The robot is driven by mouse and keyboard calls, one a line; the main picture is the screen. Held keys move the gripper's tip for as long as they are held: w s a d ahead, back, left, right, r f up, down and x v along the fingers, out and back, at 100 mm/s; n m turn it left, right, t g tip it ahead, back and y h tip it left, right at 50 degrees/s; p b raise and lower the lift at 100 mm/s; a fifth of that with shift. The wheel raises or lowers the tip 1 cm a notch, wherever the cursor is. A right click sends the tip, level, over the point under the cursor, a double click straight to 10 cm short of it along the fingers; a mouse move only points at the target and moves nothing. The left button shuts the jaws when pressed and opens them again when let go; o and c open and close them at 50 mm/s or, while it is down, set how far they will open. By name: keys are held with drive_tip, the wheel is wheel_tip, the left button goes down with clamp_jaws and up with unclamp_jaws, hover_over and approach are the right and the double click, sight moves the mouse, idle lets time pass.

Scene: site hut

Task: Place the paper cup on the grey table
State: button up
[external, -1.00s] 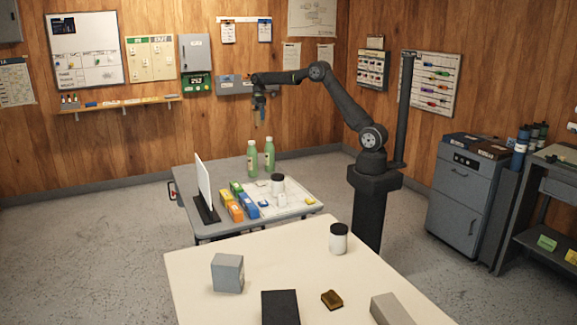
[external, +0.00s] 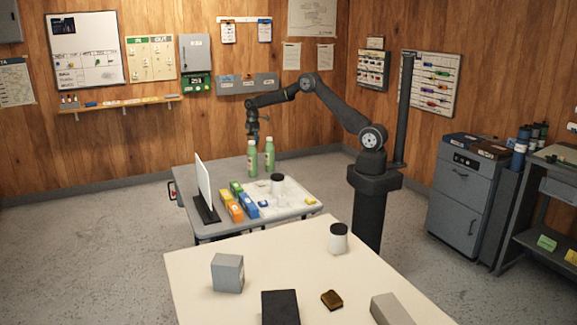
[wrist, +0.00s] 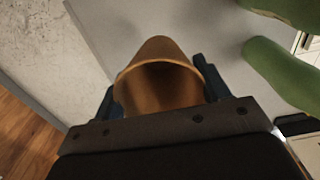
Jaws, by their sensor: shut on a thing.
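The brown paper cup (wrist: 160,85) is in my gripper (wrist: 155,95), between its two dark fingers, in the wrist view. Its rim faces the camera. In the external view my gripper (external: 252,132) is low over the far side of the grey table (external: 185,178), just behind the green bottles. The cup cannot be made out there. In the wrist view the bare grey tabletop (wrist: 115,30) lies below the cup, with its edge to the left. I cannot tell whether the cup touches the table.
Two green bottles (external: 269,158) stand close to my gripper, to the right in the wrist view. An upright white panel (external: 204,186), coloured boxes (external: 236,211) and a white-and-black jar (external: 277,184) are also on the grey table. A cream table (external: 280,250) is nearer the camera.

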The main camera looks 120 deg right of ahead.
drive_tip(key=shift+w+a+f, duration=0.15)
drive_tip(key=shift+w+f, duration=0.95)
drive_tip(key=shift+f, duration=0.25)
drive_tip(key=shift+w+a+f, duration=0.15)
drive_tip(key=shift+w+f, duration=0.95)
drive_tip(key=shift+f, duration=0.2)
drive_tip(key=shift+w+a+f, duration=0.15)
drive_tip(key=shift+w+f, duration=0.95)
drive_tip(key=shift+f, duration=0.25)
drive_tip(key=shift+f, duration=0.1)
drive_tip(key=o, duration=0.9)
wheel_tip(320, 180, up, 12)
drive_tip(key=shift+r, duration=0.15)
